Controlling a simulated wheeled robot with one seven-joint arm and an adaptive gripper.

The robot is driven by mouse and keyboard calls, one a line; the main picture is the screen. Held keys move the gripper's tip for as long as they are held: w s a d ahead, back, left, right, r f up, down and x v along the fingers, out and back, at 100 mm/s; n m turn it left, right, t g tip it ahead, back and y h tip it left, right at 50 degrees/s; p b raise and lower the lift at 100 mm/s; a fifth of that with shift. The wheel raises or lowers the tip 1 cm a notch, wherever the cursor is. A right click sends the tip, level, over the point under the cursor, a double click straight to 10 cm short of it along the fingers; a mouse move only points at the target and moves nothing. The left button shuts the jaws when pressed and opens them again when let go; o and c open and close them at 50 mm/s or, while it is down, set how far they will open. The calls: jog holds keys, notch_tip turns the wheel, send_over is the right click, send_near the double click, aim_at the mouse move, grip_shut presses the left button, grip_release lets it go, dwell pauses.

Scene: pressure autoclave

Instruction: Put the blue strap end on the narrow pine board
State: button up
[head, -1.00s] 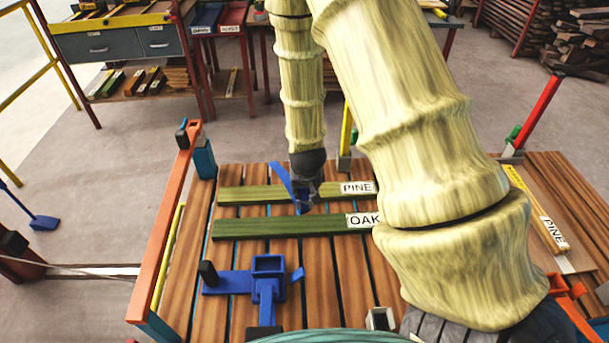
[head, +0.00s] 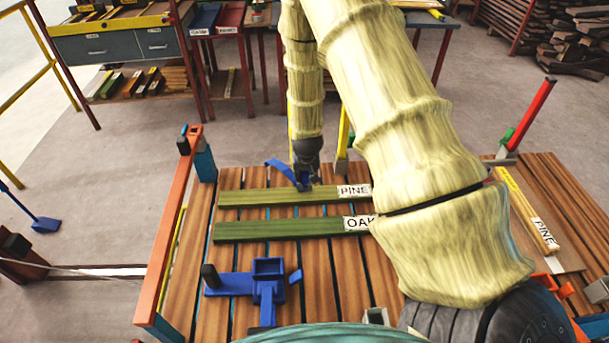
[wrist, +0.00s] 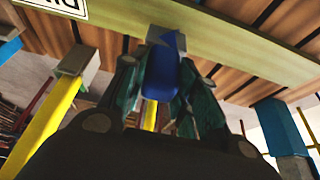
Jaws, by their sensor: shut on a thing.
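The blue strap (head: 278,167) rises to the left from my gripper (head: 304,180). My gripper is shut on its end, and the blue piece (wrist: 163,75) shows between the fingers in the wrist view. A greenish board labelled PINE (head: 245,198) lies across the slatted table, and the gripper is at its far edge. In the wrist view the strap end overlaps this board (wrist: 225,38); I cannot tell whether they touch. A second, pale strip labelled PINE (head: 528,207) lies at the right.
A green board labelled OAK (head: 275,229) lies just nearer than the PINE board. A blue clamp-like fixture (head: 267,285) stands on the near slats. An orange rail (head: 172,235) edges the table at the left, and a yellow post (head: 343,140) stands behind the boards.

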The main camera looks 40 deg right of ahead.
jog(key=shift+f, duration=0.95)
jog(key=shift+f, duration=0.15)
jog(key=o, duration=1.1)
jog(key=shift+r+p, duration=0.25)
jog(key=shift+p, duration=0.05)
jog(key=b+v, duration=0.3)
jog(key=v, duration=0.8)
jog(key=shift+s+r, duration=0.15)
jog(key=shift+r, duration=0.2)
jog(key=shift+a, duration=0.15)
